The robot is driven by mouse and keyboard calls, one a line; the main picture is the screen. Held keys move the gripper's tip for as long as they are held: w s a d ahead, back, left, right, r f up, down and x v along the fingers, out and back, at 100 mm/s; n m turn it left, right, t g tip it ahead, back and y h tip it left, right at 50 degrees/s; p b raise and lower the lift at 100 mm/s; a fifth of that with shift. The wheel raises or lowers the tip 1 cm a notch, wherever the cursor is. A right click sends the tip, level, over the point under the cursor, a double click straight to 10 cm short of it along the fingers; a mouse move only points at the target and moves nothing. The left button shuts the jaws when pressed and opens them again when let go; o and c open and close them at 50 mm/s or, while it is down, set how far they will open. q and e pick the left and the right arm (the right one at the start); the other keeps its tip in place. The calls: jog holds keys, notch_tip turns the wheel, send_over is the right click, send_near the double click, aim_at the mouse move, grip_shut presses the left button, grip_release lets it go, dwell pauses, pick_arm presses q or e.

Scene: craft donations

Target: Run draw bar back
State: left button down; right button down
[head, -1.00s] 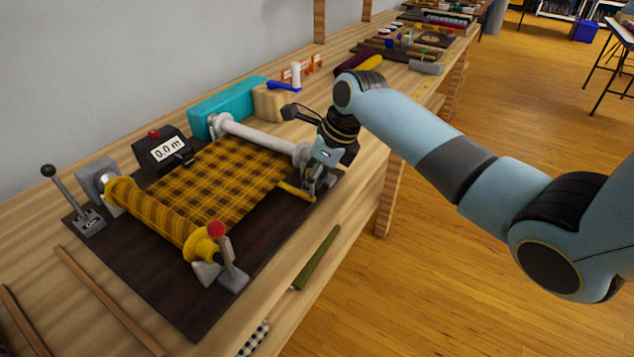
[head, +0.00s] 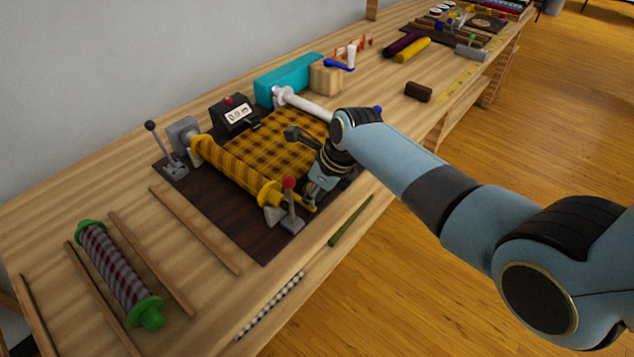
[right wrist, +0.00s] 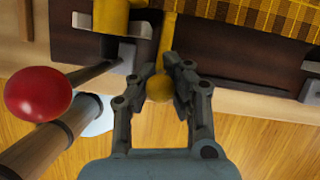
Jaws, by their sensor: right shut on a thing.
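My right gripper (head: 312,198) is beside the front edge of the dark board, close to the near end of the yellow roller (head: 238,166). In the right wrist view its fingers (right wrist: 160,90) are shut on the round yellow end of the draw bar (right wrist: 166,42). The bar runs away from the knob, next to the roller's yellow flange (right wrist: 110,14). Yellow-and-black plaid cloth (head: 274,138) lies between the roller and the white tube (head: 308,106). My arm hides part of the tube. My left gripper is not in view.
A red-knobbed lever (head: 290,205) stands close to my right gripper; its red knob (right wrist: 38,94) fills the wrist view's left. A black-knobbed lever (head: 160,148) and a counter (head: 236,116) stand behind. A green-ended roll (head: 118,272) and wooden strips (head: 195,228) lie at left.

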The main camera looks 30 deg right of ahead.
jog(key=shift+a, duration=0.25)
jog(key=c, duration=1.1)
grip_release()
jog(key=shift+s, duration=0.1)
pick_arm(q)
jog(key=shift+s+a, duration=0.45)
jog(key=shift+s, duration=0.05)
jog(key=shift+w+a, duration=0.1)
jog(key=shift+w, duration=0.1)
pick_arm(e)
jog(key=shift+r, duration=0.1)
jog(key=v, duration=1.1)
jog(key=shift+s+d+r, duration=0.2)
jog(key=shift+r, duration=0.15)
